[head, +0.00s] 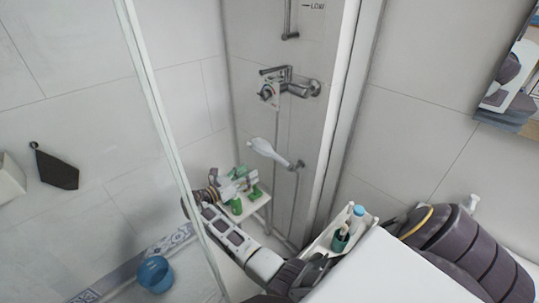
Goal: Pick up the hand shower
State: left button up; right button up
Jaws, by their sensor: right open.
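The white hand shower (268,152) hangs on its wall holder, with its head toward the left and a metal hose below it. My right arm comes in from the lower right and reaches left past the glass edge. Its gripper (248,180) is open, below and slightly left of the hand shower and apart from it. The gripper overlaps the green and white items on a small stool, so its fingers are hard to separate from them. My left gripper is not in view.
The white stool (260,203) stands in the shower corner. A chrome mixer tap (287,84) is above the hand shower. A glass panel edge (163,130) is on the left. A white caddy (318,245) holds bottles near my arm. A blue bucket (155,274) stands lower left.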

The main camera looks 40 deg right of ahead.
jog(key=shift+s+r+g, duration=0.15)
jog(key=shift+r+g, duration=0.15)
jog(key=shift+r, duration=0.6)
